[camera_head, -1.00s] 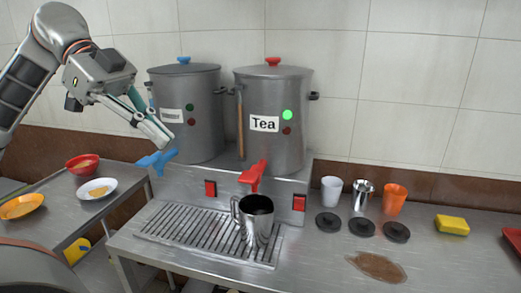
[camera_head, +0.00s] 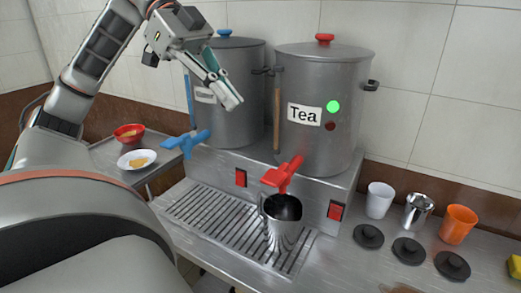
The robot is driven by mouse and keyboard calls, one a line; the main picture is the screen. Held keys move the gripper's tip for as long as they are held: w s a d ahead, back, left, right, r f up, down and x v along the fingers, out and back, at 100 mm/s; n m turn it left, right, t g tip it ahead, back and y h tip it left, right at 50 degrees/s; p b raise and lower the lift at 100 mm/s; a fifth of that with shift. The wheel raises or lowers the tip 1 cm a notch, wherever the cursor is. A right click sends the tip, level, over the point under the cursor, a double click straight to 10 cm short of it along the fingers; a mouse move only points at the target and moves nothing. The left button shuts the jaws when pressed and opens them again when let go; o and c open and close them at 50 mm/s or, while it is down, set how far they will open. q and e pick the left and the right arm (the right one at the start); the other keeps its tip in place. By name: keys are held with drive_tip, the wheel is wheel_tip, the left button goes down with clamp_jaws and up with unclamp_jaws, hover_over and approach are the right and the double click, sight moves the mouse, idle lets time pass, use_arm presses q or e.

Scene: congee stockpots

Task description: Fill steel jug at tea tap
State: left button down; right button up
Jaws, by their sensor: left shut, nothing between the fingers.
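The steel jug (camera_head: 284,232) stands upright on the grated drip tray (camera_head: 200,213), under the red tea tap (camera_head: 284,173). Dark liquid or a dark interior shows in its mouth; I cannot tell which. The tea pot (camera_head: 325,75) is a tall steel stockpot labelled "Tea", with a lit green lamp above a dark red one. My left gripper (camera_head: 232,103) is shut and empty. It is in the air, in front of the other stockpot (camera_head: 245,65) and above the blue tap (camera_head: 188,142), apart from the jug. My right gripper is out of view.
Red switches (camera_head: 336,210) sit on the steel stand's front. A white cup (camera_head: 379,200), a steel cup (camera_head: 417,211), an orange cup (camera_head: 458,223) and black lids (camera_head: 408,250) stand at the right. A red bowl (camera_head: 129,132) and white plate (camera_head: 136,159) are on the left table.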

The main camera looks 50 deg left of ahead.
use_arm(q)
drive_tip(key=p, duration=0.1)
hover_over(278, 178)
drive_tip(key=s+a, duration=0.1)
drive_tip(key=a, duration=0.2)
wheel_tip(278, 178, down, 7)
wheel_tip(278, 178, down, 4)
drive_tip(key=shift+d, duration=0.1)
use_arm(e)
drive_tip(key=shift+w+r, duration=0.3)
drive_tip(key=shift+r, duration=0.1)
use_arm(q)
drive_tip(key=shift+w+f, duration=0.1)
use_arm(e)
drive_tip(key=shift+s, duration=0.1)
